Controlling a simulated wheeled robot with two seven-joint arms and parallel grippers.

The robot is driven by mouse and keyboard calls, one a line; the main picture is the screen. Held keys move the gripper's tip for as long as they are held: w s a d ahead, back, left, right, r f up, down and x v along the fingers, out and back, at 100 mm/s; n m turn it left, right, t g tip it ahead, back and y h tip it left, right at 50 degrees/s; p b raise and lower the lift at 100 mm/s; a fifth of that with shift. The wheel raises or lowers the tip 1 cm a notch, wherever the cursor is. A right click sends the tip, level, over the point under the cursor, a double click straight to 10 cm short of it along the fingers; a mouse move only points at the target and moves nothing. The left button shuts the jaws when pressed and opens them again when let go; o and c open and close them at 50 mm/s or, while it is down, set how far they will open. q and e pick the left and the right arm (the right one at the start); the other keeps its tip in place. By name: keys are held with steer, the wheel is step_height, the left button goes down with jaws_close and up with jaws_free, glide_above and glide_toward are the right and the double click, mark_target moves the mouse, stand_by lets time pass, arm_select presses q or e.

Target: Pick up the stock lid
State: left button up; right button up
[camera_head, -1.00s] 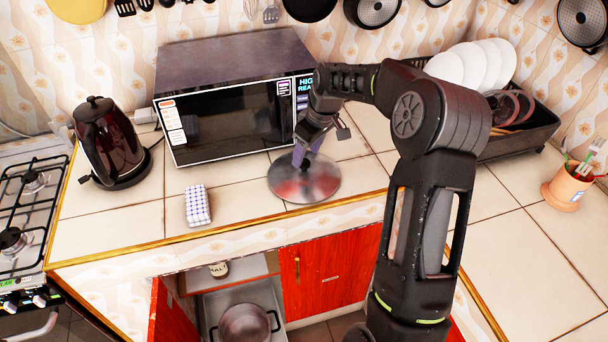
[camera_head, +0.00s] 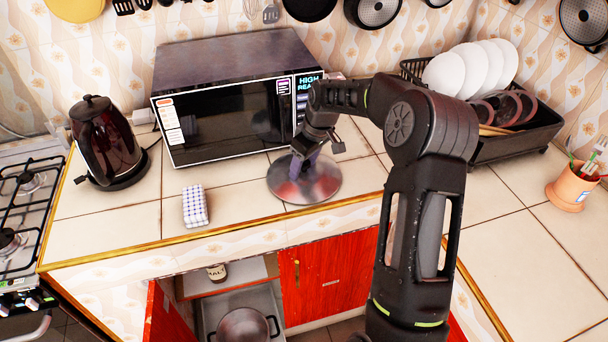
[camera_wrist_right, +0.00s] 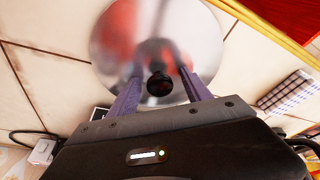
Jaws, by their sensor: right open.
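The stock lid (camera_head: 322,188) is a round, shiny metal disc lying flat on the tiled counter in front of the microwave. It also shows in the right wrist view (camera_wrist_right: 115,45), with a dark round knob (camera_wrist_right: 158,82) at its middle. My right gripper (camera_head: 300,170) is low over the lid, pointing down. In the right wrist view its two purple fingers (camera_wrist_right: 160,88) are apart, one on each side of the knob. I cannot tell whether they touch it. In the head view the gripper hides the knob. My left gripper is not in view.
The microwave (camera_head: 230,120) stands close behind the lid. A checked cloth (camera_head: 195,206) and a dark kettle (camera_head: 105,140) are to the left. A dish rack (camera_head: 520,130) with plates is at the right. A pot (camera_head: 243,326) sits in the open cupboard below.

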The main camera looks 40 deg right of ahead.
steer(key=shift+c, duration=0.5)
jaws_close()
